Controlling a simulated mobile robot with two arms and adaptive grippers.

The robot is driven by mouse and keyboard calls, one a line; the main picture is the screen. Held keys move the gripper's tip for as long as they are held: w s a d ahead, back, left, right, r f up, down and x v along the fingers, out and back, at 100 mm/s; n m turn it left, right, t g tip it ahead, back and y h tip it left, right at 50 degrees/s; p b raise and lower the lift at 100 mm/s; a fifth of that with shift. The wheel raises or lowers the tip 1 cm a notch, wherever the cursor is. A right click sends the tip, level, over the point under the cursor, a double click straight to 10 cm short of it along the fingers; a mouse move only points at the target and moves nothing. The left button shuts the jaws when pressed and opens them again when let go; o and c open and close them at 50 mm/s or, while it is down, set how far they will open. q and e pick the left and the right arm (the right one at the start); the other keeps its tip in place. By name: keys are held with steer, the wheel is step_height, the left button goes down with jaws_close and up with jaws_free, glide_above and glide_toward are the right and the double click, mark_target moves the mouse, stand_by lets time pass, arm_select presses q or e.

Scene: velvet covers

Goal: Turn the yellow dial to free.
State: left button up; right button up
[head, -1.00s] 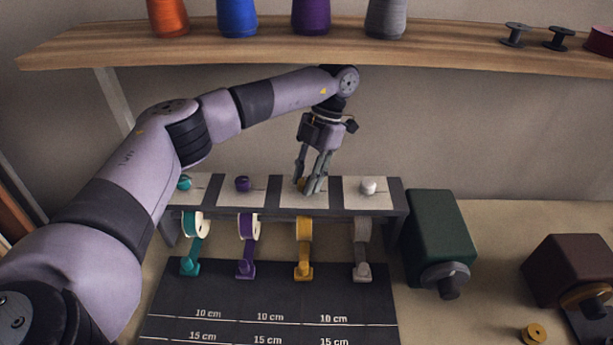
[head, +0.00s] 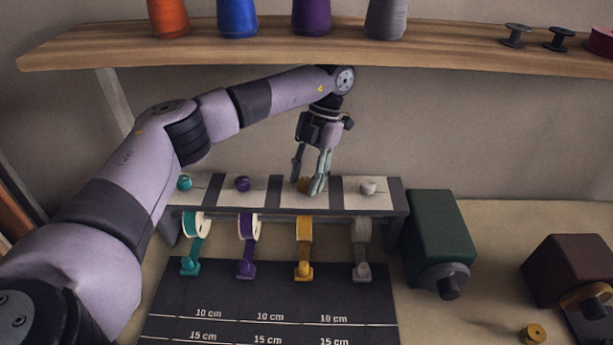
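The yellow dial (head: 303,186) sits on the third pale panel of the dispenser rack (head: 230,211), partly hidden behind my gripper's fingers. My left gripper (head: 308,184) points down at it with its fingers apart, one on the left and one in front on the right. I cannot tell whether the fingers touch the dial. Below the dial hangs a yellow ribbon spool (head: 304,229) with its ribbon running down to a yellow clip (head: 304,271). My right gripper is not in view.
Teal (head: 184,183), purple (head: 242,184) and white (head: 368,187) dials sit on the other panels. A wooden shelf (head: 430,56) with thread cones hangs above. A green box (head: 437,230) stands to the right. A dark measuring mat (head: 270,295) lies in front.

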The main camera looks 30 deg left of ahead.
arm_select(q)
steer(key=shift+o, duration=0.8)
steer(key=shift+f, duration=0.1)
